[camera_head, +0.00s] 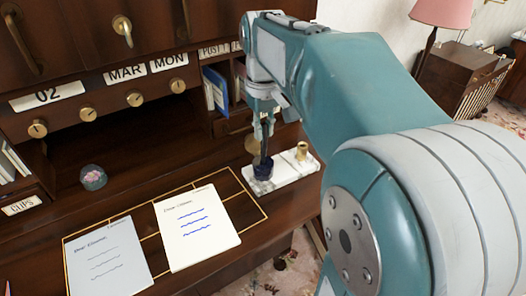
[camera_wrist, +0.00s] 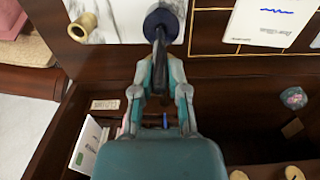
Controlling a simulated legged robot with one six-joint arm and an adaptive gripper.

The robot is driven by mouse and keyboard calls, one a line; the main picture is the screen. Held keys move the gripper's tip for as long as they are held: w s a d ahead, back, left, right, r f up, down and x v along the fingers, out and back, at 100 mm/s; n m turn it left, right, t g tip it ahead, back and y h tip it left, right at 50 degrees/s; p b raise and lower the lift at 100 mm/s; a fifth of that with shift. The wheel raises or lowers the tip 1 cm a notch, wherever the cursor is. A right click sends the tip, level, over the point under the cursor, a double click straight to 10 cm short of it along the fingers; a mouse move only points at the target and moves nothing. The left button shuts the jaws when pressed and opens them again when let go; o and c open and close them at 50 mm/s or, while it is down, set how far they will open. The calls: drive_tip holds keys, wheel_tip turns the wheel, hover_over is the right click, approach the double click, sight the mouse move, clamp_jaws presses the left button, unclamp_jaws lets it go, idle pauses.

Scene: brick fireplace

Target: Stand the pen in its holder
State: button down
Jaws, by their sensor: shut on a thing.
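A white marble base (camera_head: 280,176) sits at the right end of the desk. It carries a dark blue inkwell (camera_head: 263,172) on its left and a small brass holder (camera_head: 301,150) on its right. My gripper (camera_head: 265,132) is above the inkwell, shut on a dark pen (camera_head: 265,148). The pen is near upright, its lower end at the inkwell's mouth; I cannot tell how deep it reaches. In the wrist view my gripper (camera_wrist: 160,68) holds the pen (camera_wrist: 160,45) in line with the inkwell (camera_wrist: 161,22). The brass holder (camera_wrist: 82,27) is empty and stands apart.
Two letter sheets (camera_head: 197,228) (camera_head: 108,260) lie on the desk, left of the base. A small round glass object (camera_head: 93,177) stands behind them. The desk's cubbies and blue books (camera_head: 215,88) rise close behind my gripper. The desk's right edge is near the base.

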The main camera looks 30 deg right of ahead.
drive_tip(key=shift+r, duration=0.75)
drive_tip(key=shift+r, duration=1.15)
